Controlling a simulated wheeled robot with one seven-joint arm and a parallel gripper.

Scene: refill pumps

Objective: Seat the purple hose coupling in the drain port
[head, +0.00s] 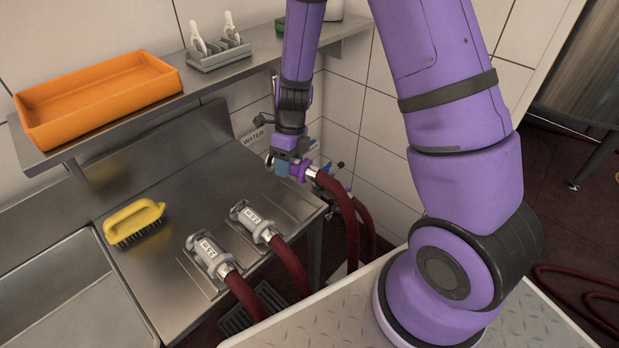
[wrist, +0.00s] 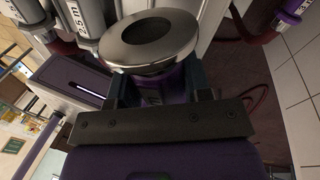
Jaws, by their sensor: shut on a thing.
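The purple hose coupling (head: 301,170) is in my gripper (head: 287,160), near the right end of the steel counter, with a dark red hose trailing down from it. In the wrist view my gripper (wrist: 165,95) is shut on the coupling, whose round metal end (wrist: 150,42) with a dark opening faces the camera. The coupling's purple body (wrist: 165,85) shows between the fingers. Past it in the head view are dark and blue fittings near the wall, partly covered. I cannot make out the drain port.
Two silver couplings marked 2.5 m (head: 209,254) (head: 252,221) lie on the steel counter (head: 180,270), their red hoses hanging over its front edge. A yellow brush (head: 134,222) lies left of them. A shelf above holds an orange tray (head: 98,97) and a grey rack (head: 219,55). A WATER label (head: 253,137) is on the wall.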

